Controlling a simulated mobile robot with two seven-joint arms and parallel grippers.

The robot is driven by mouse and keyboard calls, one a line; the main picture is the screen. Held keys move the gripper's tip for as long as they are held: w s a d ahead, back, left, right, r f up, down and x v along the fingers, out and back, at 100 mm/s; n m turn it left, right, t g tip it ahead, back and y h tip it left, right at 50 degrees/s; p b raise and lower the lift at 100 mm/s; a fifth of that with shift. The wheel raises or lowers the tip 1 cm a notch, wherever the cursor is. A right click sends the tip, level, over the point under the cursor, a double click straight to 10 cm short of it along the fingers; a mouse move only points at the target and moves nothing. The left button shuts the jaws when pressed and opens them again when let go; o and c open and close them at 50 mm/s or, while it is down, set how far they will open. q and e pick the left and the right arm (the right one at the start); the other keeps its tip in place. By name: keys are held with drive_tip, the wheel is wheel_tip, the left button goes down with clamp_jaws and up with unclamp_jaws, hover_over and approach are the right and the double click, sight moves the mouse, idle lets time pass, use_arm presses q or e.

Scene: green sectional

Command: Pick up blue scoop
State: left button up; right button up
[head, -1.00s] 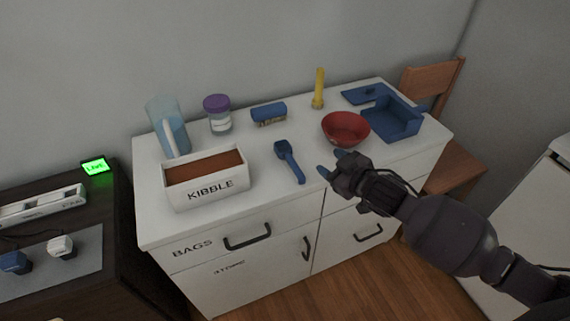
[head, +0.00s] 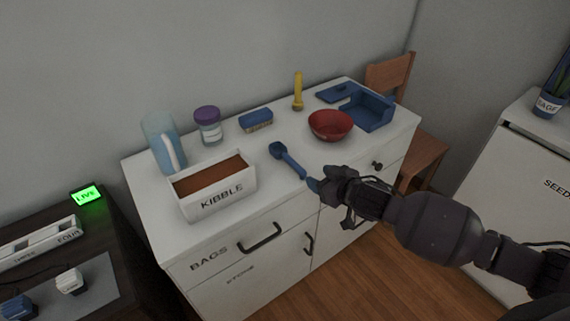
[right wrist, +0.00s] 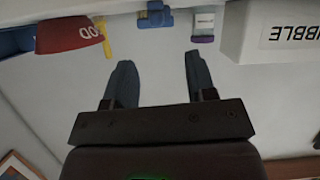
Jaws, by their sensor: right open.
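The blue scoop (head: 288,160) lies on the white cabinet top, its bowl toward the back and its handle pointing toward the front right. My right gripper (head: 316,185) is close to the handle's end, at the cabinet's front edge, and looks apart from the scoop. In the right wrist view the gripper (right wrist: 160,82) has its two fingers spread with nothing visible between them. I cannot make out the scoop in that view. My left gripper is not in view.
The kibble box (head: 217,203) stands left of the scoop, and a red bowl (head: 330,126) is behind the gripper. A brush (head: 257,121), purple-lidded jar (head: 208,126), blue pitcher (head: 160,145), yellow flashlight (head: 298,92) and blue tray (head: 372,112) stand farther back. Cabinet top around the scoop is clear.

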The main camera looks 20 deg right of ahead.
sight(299, 166)
drive_tip(key=shift+m, duration=0.6)
drive_tip(key=b+x, duration=0.1)
drive_tip(key=x, duration=0.3)
drive_tip(key=shift+w+f, duration=0.25)
drive_tip(key=shift+w+a+f, duration=0.15)
drive_tip(key=shift+w+f, duration=0.05)
drive_tip(key=shift+w, duration=0.45)
drive_tip(key=b+x, duration=0.1)
drive_tip(key=x, duration=0.2)
drive_tip(key=shift+w+a+f, duration=0.15)
drive_tip(key=shift+w+a, duration=0.05)
drive_tip(key=shift+w, duration=0.15)
drive_tip(key=shift+w+a+f, duration=0.1)
drive_tip(key=shift+w+a, duration=0.05)
drive_tip(key=shift+w, duration=0.4)
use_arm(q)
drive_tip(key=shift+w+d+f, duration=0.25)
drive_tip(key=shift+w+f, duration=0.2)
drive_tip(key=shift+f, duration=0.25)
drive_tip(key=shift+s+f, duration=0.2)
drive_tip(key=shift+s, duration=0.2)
use_arm(e)
drive_tip(key=c, duration=0.9)
